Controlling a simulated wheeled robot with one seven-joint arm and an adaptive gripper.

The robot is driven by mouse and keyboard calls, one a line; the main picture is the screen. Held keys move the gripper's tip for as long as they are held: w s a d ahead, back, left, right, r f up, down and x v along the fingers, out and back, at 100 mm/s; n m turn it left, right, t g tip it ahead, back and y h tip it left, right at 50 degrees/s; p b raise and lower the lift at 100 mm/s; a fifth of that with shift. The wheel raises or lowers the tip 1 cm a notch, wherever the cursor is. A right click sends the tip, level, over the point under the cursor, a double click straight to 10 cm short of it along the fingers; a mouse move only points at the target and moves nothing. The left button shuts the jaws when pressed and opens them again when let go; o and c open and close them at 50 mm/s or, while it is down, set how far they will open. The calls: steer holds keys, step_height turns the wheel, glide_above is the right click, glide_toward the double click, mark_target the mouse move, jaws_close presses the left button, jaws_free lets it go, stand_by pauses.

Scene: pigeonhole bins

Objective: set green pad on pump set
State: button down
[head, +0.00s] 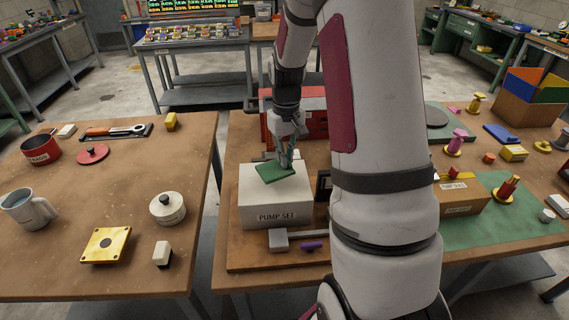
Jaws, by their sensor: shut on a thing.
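The green pad (275,172) is a flat dark-green piece at the top of the pump set. The pump set (277,198) is a white box with the label "PUMP SET" on its front, near the left edge of the middle table. My gripper (285,162) points down over the box, shut on the pad's rear edge. The pad is slightly tilted in the picture, over the box top. I cannot tell whether it touches the top or hangs just above it.
A red case (308,104) stands behind the box. A grey hammer-like tool (280,240) and a purple piece (313,245) lie in front. A second box (460,195) stands to the right, partly behind my arm. The left table (60,270) holds a mug and several parts.

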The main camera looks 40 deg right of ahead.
steer(key=shift+w, duration=0.35)
steer(key=shift+f, duration=0.15)
steer(key=shift+f+p, duration=0.4)
steer(key=shift+f, duration=1.25)
steer(key=c, duration=1.7)
jaws_free()
steer(key=shift+f, duration=0.1)
